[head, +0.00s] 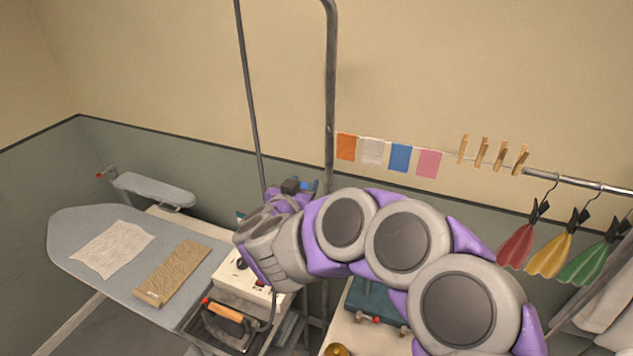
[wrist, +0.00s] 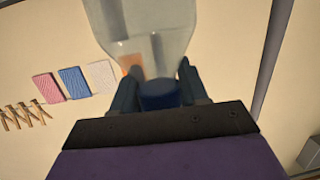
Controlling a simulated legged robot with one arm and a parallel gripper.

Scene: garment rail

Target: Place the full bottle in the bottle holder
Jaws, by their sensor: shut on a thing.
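My gripper (wrist: 158,84) is shut on a clear bottle (wrist: 150,25) in the wrist view. The two dark fingers are on either side of its blue cap (wrist: 160,96), and the clear body stretches away beyond the fingertips, cut off by the picture edge. In the head view my gripper (head: 300,186) is small, raised behind my arm, in front of the wall and near the upright pole. The bottle cannot be made out there. I cannot tell how full it is. No bottle holder can be clearly picked out; my arm hides part of the station.
An ironing board (head: 75,232) with a white cloth and a tan cloth is at left. A white steam unit (head: 238,277) and an iron (head: 225,315) stand beside it. A metal pole (head: 331,90) rises at centre. Clothespins and coloured garments (head: 553,254) hang at right.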

